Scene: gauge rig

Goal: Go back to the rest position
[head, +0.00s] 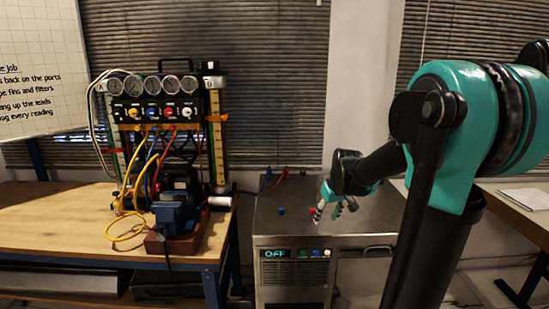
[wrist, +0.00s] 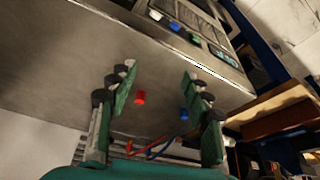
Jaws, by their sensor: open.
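My gripper (head: 330,207) is in front of and above the metal cabinet's top, on its right part in the head view. In the wrist view the two fingers of my gripper (wrist: 158,98) stand well apart with nothing held between them. A red cap (wrist: 140,97) and a blue cap (wrist: 184,114) show on the metal top beyond the fingers. The blue cap also shows in the head view (head: 282,211). The metal cabinet (head: 275,236) has a panel reading OFF on its front.
A wooden bench (head: 60,222) on the left holds a gauge rig (head: 153,110) with hoses and a blue vise-like device (head: 178,212). Red and blue leads (wrist: 160,148) lie at the cabinet's edge. A second table (head: 515,215) with paper stands at right.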

